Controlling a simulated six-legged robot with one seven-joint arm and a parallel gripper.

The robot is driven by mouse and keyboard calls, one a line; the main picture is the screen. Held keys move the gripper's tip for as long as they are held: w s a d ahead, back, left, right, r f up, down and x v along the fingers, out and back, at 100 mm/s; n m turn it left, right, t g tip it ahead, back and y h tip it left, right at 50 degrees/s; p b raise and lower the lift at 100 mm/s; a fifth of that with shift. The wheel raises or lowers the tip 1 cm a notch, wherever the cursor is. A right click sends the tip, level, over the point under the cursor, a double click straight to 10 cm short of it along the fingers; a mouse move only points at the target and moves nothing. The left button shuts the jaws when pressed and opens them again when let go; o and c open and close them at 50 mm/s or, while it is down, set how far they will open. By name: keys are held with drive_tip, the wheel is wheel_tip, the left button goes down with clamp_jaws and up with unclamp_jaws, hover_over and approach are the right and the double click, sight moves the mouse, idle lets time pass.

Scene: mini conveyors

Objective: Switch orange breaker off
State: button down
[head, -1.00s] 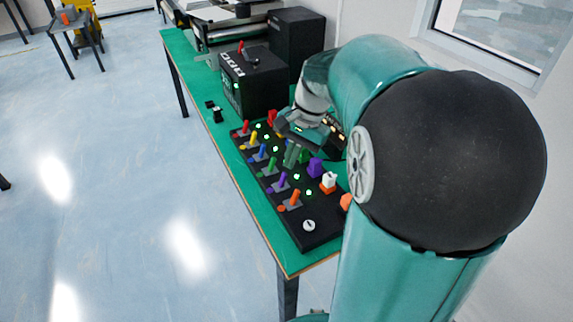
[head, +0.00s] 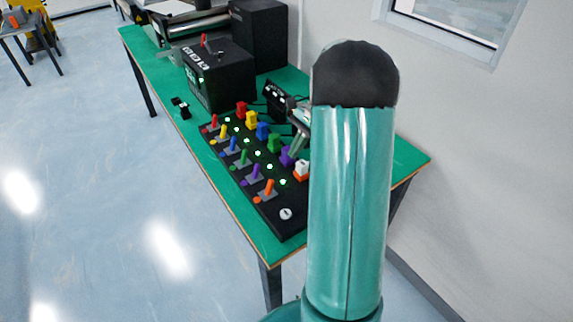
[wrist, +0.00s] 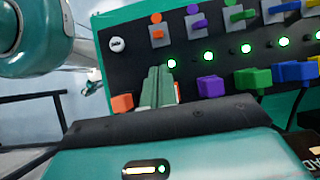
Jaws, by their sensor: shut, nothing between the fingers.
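A black panel (head: 262,200) carries a row of coloured toggle levers. The orange lever (head: 268,187), the nearest in that row, shows in the wrist view at the top (wrist: 156,20). A lit green light (head: 283,182) is beside it.
An orange block (wrist: 122,103) is left of my fingers in the wrist view and a purple block (wrist: 210,86) right of them. A black box with a red lever (head: 218,75) stands behind the panel on the green table (head: 400,165). A white knob (head: 286,214) is at the near end.

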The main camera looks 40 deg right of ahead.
sight(270, 183)
drive_tip(key=x, duration=0.9)
drive_tip(key=shift+a+f, duration=0.2)
drive_tip(key=shift+f, duration=0.05)
drive_tip(key=shift+a+r+h, duration=0.4)
drive_tip(key=shift+a+h, duration=0.05)
drive_tip(key=shift+h, duration=0.45)
drive_tip(key=shift+w+a+r+h, duration=0.1)
drive_tip(key=shift+a+r+h, duration=0.2)
drive_tip(key=shift+a+h, duration=0.5)
drive_tip(key=shift+a+r+h, duration=0.2)
drive_tip(key=shift+a+h, duration=0.15)
drive_tip(key=shift+h, duration=0.65)
drive_tip(key=shift+a, duration=0.25)
drive_tip(key=shift+r, duration=0.85)
